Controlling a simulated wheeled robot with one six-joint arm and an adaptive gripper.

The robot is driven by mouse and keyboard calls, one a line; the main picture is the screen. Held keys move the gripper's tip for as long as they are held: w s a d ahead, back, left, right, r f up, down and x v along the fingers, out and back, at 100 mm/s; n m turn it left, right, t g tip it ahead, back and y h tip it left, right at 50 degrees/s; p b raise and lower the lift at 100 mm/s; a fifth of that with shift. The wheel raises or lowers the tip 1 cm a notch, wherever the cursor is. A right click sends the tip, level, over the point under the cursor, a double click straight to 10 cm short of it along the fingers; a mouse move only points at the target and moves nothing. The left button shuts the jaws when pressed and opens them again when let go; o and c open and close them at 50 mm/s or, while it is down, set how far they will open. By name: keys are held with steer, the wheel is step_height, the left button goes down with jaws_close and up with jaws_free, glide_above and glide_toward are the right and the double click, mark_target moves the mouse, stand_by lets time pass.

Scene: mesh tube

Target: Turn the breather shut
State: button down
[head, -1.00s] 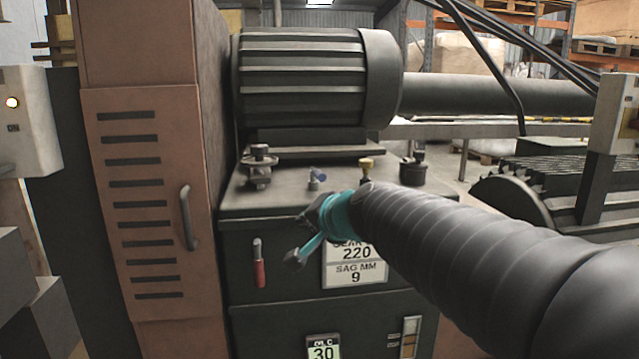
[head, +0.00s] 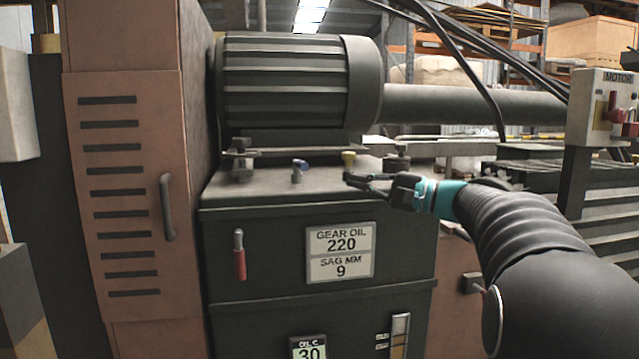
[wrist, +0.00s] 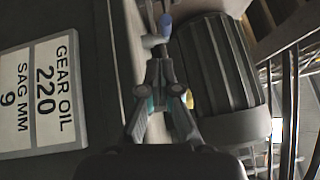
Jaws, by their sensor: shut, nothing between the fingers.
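A small grey fitting with a blue handle (head: 299,165) stands on top of the dark gear oil cabinet (head: 225,189); I take it as the breather. In the wrist view the blue handle (wrist: 166,25) shows just beyond my fingertips. My gripper (head: 350,184) points left over the cabinet's top, to the right of the blue handle in the head view. It is shut and empty (wrist: 158,58). A gap shows between fingertips and fitting in the head view; the wrist view does not make the distance clear.
A yellow knob (head: 348,158) stands behind my fingers, with a dark capped fitting (head: 397,163) to its right. A bolted clamp (head: 242,160) is at the left of the top. The ribbed motor (head: 290,85) sits behind. A brown cabinet (head: 125,220) borders the left.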

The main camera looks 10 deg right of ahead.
mark_target(301, 165)
steer(key=x, duration=0.9)
steer(key=shift+w+d+r, duration=0.15)
steer(key=shift+w+r, duration=0.05)
steer(key=shift+r, duration=0.2)
